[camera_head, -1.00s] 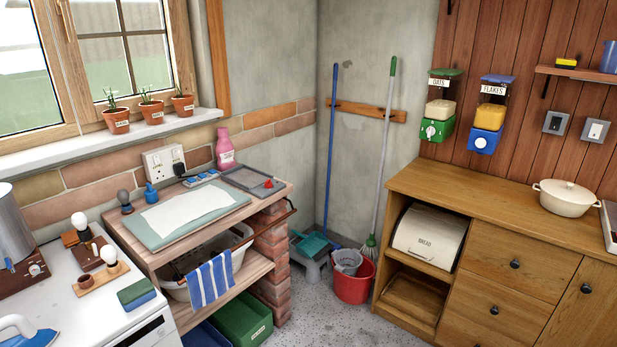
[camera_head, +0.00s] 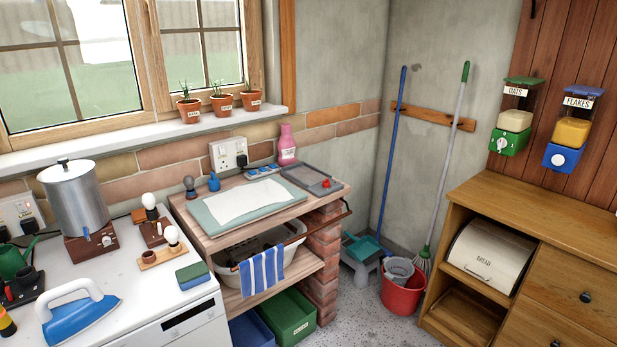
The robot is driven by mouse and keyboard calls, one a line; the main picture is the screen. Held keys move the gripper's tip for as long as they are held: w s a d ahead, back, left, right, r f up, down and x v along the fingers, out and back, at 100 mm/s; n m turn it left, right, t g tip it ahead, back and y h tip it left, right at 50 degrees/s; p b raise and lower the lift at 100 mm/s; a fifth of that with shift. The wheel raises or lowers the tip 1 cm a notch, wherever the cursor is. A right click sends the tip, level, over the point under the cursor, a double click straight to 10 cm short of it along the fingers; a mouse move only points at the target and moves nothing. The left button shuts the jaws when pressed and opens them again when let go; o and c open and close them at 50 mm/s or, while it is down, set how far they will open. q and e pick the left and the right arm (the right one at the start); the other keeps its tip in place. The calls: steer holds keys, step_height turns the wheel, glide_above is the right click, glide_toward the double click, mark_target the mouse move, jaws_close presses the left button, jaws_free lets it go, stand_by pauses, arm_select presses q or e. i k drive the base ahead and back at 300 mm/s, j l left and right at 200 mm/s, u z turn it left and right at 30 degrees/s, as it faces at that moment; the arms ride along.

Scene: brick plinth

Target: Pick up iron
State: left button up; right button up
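The iron (camera_head: 80,318) has a blue body and a white handle. It rests on the white worktop (camera_head: 150,292) at the lower left of the head view, with its whole shape in sight. Neither of my grippers is in view, so their state and distance from the iron do not show.
Near the iron are a dark tray with small items (camera_head: 22,290), a green watering can (camera_head: 14,258), a metal urn (camera_head: 76,205), bulb holders (camera_head: 160,256) and stacked sponges (camera_head: 192,275). Bare white worktop lies right of the iron. A brick plinth (camera_head: 322,255) stands farther right.

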mark_target(60, 324)
steer(key=u, duration=1.5)
